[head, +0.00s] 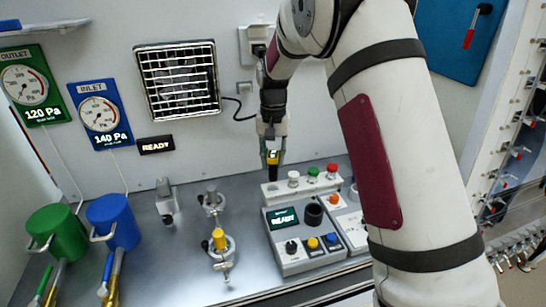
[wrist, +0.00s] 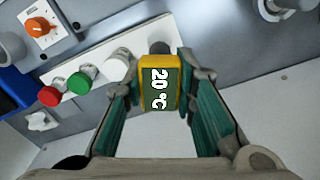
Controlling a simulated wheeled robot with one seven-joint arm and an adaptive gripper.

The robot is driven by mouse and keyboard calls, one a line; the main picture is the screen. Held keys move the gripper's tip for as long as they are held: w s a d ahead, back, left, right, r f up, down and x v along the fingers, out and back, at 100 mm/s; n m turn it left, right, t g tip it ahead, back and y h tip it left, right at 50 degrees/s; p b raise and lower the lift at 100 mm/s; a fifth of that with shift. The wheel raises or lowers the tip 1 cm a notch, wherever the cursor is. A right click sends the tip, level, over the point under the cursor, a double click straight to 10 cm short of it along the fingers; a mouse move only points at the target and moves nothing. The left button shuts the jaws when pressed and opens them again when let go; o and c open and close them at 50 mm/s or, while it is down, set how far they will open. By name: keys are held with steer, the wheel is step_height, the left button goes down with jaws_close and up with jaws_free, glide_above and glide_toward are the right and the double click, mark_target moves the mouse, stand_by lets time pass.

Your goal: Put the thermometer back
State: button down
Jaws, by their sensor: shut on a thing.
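The thermometer (head: 273,157) is a small yellow-framed block held in the air above the bench. In the wrist view the thermometer (wrist: 158,84) shows "20 °C" on a green face, between the fingers. My gripper (head: 272,140) is shut on it, with a teal-padded finger on each side. A dark round part shows just beyond its far end in the wrist view. The thermometer's lower end is small and unclear in the head view.
A white strip with white, green (head: 313,172) and red (head: 332,168) knobs lies behind the box. A metal stand with a yellow-topped part (head: 219,239) is to its left. Green (head: 57,232) and blue (head: 113,220) containers stand further left.

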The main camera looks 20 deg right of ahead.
mark_target(273, 178)
steer(key=shift+f+b, duration=0.45)
steer(key=shift+f, duration=2.8)
steer(key=shift+f, duration=0.55)
steer(key=c, duration=1.2)
jaws_free()
